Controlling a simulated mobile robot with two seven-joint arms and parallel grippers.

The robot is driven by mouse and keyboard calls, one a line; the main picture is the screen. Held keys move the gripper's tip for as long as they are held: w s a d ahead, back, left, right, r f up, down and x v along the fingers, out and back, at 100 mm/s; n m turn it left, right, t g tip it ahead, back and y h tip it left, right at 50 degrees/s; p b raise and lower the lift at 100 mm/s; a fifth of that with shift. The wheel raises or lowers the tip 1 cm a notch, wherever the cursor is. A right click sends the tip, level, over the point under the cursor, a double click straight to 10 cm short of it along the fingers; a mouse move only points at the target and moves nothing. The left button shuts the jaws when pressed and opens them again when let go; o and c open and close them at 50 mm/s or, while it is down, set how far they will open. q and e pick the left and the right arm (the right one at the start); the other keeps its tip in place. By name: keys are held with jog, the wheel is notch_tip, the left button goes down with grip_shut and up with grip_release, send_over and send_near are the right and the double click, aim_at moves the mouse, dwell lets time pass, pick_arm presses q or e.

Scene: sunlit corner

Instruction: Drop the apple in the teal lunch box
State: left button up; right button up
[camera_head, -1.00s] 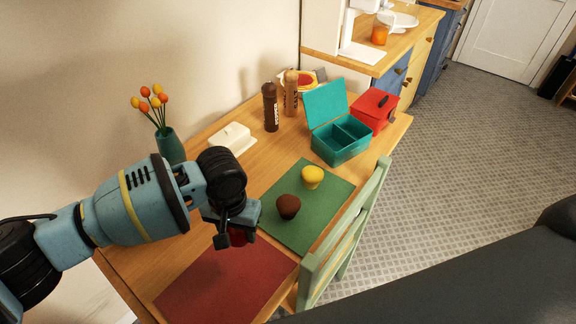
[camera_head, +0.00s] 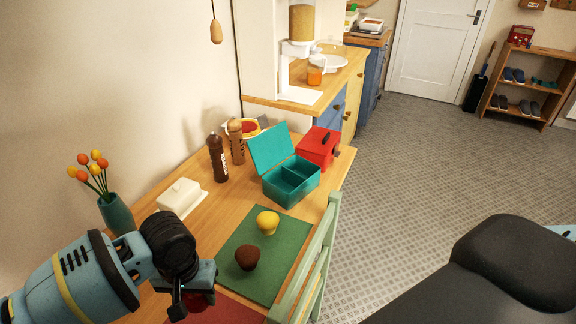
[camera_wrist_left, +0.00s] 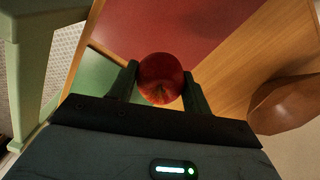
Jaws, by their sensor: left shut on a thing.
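The red apple (camera_wrist_left: 161,78) is between the fingers of my left gripper (camera_wrist_left: 160,88), which is shut on it, as the left wrist view shows. In the head view my left gripper (camera_head: 194,300) is at the lower left, above the table's near end, with the apple (camera_head: 199,300) mostly hidden by it. The teal lunch box (camera_head: 291,193) stands open on the far right part of the table, its lid tilted up at the back. Its inside is split by a divider, and the compartments look empty. My right gripper is out of view.
A red box (camera_head: 317,148) stands behind the lunch box. Dark bottle (camera_head: 218,160), butter dish (camera_head: 181,198) and tulip vase (camera_head: 117,214) line the wall side. A green chair (camera_head: 325,250) borders the right edge.

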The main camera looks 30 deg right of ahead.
pick_arm(q)
jog(key=s+a+f+n, duration=0.1)
jog(key=a, duration=0.2)
jog(key=s+a+f+n, duration=0.1)
jog(key=a, duration=0.3)
jog(key=s+a+f, duration=0.1)
jog(key=a+f, duration=0.1)
jog(key=a, duration=0.1)
jog(key=shift+s+a+n, duration=0.15)
jog(key=shift+s+n, duration=0.25)
jog(key=s+a+n, duration=0.1)
jog(key=a, duration=0.2)
jog(key=s+a+n, duration=0.1)
jog(key=s+a, duration=0.1)
jog(key=a, duration=0.2)
jog(key=s+a+f, duration=0.1)
jog(key=s+a, duration=0.1)
jog(key=a, duration=0.1)
jog(key=shift+a+n, duration=0.4)
jog(key=shift+s+d, duration=0.1)
